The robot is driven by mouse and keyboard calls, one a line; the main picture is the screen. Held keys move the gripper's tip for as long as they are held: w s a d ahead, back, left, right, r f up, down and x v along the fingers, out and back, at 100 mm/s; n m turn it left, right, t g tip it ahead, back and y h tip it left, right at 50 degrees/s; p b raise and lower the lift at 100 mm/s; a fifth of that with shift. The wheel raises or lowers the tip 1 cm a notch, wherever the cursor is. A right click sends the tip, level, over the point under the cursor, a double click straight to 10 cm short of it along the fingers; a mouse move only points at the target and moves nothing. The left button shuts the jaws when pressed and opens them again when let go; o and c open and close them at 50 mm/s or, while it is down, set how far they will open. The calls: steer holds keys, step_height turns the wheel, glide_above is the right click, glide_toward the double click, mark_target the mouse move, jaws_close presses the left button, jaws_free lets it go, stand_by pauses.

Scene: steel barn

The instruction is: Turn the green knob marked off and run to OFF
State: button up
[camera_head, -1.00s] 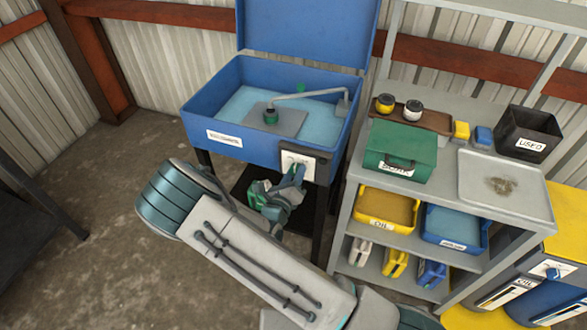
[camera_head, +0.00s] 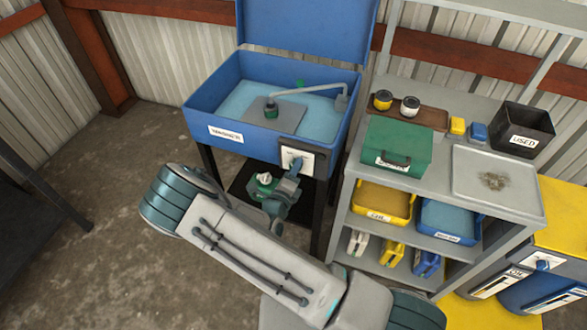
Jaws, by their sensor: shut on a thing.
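The blue parts washer (camera_head: 258,140) stands with its lid up. On its front right corner is a dark panel with a white label plate (camera_head: 306,158). My gripper (camera_head: 295,165) reaches up from below to this plate, its fingers shut at the plate's middle. The green knob is hidden behind the fingers, and its pointer and marks cannot be read. My arm crosses the lower middle of the view.
A grey shelf unit (camera_head: 500,207) stands close on the right, with a green box (camera_head: 397,142), yellow and blue bins and a black USED bin (camera_head: 522,131). A spout (camera_head: 308,92) hangs over the washer basin. Open floor lies left.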

stand_by(0.3)
steer(key=o, duration=1)
steer(key=b+v, duration=0.2)
steer(key=v, duration=1.2)
steer(key=shift+w, duration=0.1)
